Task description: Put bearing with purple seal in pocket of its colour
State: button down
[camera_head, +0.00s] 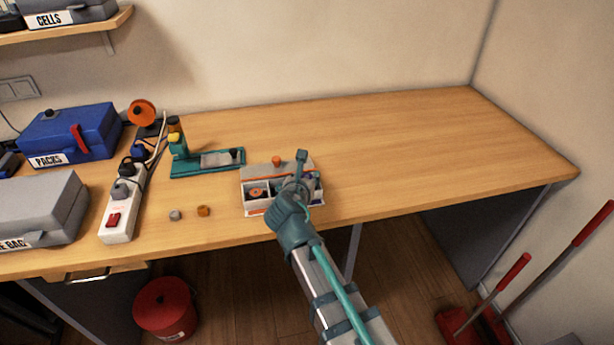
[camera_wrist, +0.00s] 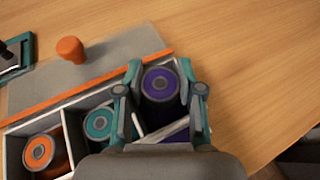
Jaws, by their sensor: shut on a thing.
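The bearing with the purple seal (camera_wrist: 160,86) is between the two fingers of my gripper (camera_wrist: 160,72) in the wrist view. My gripper is shut on it at the right end of the sectioned box (camera_wrist: 96,98). I cannot tell whether the bearing touches the pocket floor; the fingers and palm hide its lower part. An orange-seal bearing (camera_wrist: 38,152) lies in the left pocket and a teal-seal one (camera_wrist: 99,124) in the middle pocket. In the head view my gripper (camera_head: 299,180) covers the right part of the box (camera_head: 256,210).
A grey lid with an orange knob (camera_head: 277,160) is behind the box. A green fixture (camera_head: 207,162) stands to the left. Two small pieces, grey (camera_head: 175,215) and brown-orange (camera_head: 203,211), lie left of the box near a white power strip (camera_head: 119,212). The right table half is clear.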

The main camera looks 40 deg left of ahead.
jog(key=shift+s+d+f, duration=0.1)
jog(key=shift+d+f, duration=0.05)
jog(key=shift+f, duration=0.4)
jog(key=c, duration=1)
grip_release()
jog(key=shift+o, duration=1.4)
jog(key=shift+f, duration=0.2)
jog(key=shift+r, duration=0.4)
jog(key=r+v, duration=0.1)
jog(key=v, duration=1.1)
jog(key=shift+a, duration=0.25)
